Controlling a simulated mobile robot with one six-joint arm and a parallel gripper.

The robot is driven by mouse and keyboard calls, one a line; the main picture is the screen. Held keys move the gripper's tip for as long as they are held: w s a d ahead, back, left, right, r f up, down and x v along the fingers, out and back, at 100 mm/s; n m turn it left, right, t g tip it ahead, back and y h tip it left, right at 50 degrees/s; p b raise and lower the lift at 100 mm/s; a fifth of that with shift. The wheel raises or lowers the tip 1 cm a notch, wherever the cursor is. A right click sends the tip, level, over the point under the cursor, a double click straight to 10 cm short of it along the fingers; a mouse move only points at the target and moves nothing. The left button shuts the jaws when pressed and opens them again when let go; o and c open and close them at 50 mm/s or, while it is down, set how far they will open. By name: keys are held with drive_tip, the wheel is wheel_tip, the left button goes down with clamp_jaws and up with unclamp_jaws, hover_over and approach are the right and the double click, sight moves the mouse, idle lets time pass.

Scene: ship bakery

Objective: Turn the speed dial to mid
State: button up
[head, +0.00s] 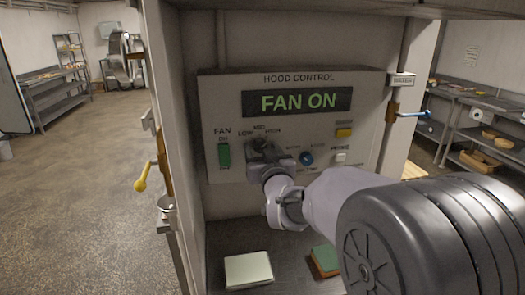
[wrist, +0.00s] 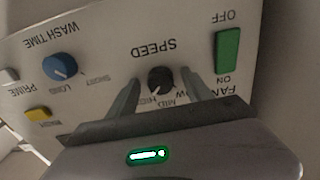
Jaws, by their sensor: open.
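The black speed dial (wrist: 160,79) sits under the SPEED label on the hood control panel, in the wrist view, which shows the panel upside down. Words for low, med and high stand around it, partly hidden. My gripper (wrist: 160,77) is open, with one finger on each side of the dial. I cannot tell whether the fingers touch it. In the head view my gripper (head: 262,152) is at the panel and mostly hides the dial.
The panel (head: 225,95) carries a display (head: 297,102) reading FAN ON, a green fan switch (head: 224,155), a blue wash time dial (head: 306,158), a yellow button (head: 344,132) and a white prime button (head: 340,157). Pads lie on the shelf below. Side walls flank the recess.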

drive_tip(key=shift+c, duration=0.2)
clamp_jaws()
drive_tip(key=shift+b, duration=0.35)
drive_tip(key=shift+f+n+b, duration=0.15)
drive_tip(key=shift+n+b, duration=0.5)
drive_tip(key=shift+n, duration=0.15)
drive_tip(key=shift+n+b, duration=1.1)
drive_tip(key=n+b, duration=0.2)
drive_tip(key=n, duration=0.2)
drive_tip(key=shift+n+b, duration=0.35)
drive_tip(key=shift+n, duration=0.05)
drive_tip(key=shift+r, duration=0.2)
